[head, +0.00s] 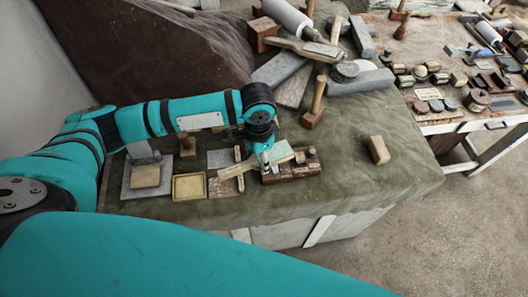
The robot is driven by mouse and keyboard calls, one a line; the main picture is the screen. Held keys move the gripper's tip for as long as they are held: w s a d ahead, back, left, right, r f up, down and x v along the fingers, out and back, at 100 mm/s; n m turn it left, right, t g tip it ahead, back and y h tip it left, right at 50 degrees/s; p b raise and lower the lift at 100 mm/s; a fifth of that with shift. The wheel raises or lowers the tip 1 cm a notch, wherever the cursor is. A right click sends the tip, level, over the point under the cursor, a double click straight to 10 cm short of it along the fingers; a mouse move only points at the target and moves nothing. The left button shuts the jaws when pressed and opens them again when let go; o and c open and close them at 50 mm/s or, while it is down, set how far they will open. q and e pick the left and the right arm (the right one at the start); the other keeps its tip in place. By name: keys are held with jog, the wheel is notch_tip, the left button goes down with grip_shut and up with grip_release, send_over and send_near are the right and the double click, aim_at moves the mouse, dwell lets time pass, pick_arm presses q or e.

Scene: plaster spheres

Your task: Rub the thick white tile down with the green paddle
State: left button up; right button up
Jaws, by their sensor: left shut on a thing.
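My left gripper (267,163) reaches down over the cloth-covered table and is shut on the paddle. The paddle has a pale green face (281,152) and a light wooden handle (236,171) that points to the lower left. The paddle is beside and partly over a brown wooden block with small pieces on it; I cannot tell whether they touch. I cannot pick out the thick white tile for certain; a pale grey slab (128,189) lies at the left under a tan block (146,176). My right gripper is not in view.
A yellow-rimmed tray (189,187) and flat slabs (221,158) lie left of the gripper. The brown wooden block (290,172) is close on the right. A mallet (315,105) and stone pieces crowd the back. A tan block (379,150) stands right, with clear cloth around it.

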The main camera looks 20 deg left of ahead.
pick_arm(q)
jog(key=shift+s+a, duration=0.55)
jog(key=shift+a, duration=0.05)
jog(key=shift+w+d+p, duration=0.1)
jog(key=shift+p, duration=0.2)
jog(key=shift+w+d+r, duration=0.75)
jog(key=shift+w+d, duration=0.05)
jog(key=shift+s+a+f+t+h, duration=0.25)
jog(key=shift+a+f+h, duration=0.1)
jog(key=shift+a+h, duration=0.1)
jog(key=shift+s+a+f+t+h, duration=0.15)
jog(key=shift+s+a+f+h, duration=0.1)
jog(key=shift+a+f+h, duration=0.15)
jog(key=shift+s+a+r, duration=0.1)
jog(key=shift+a, duration=0.15)
jog(key=shift+d, duration=0.15)
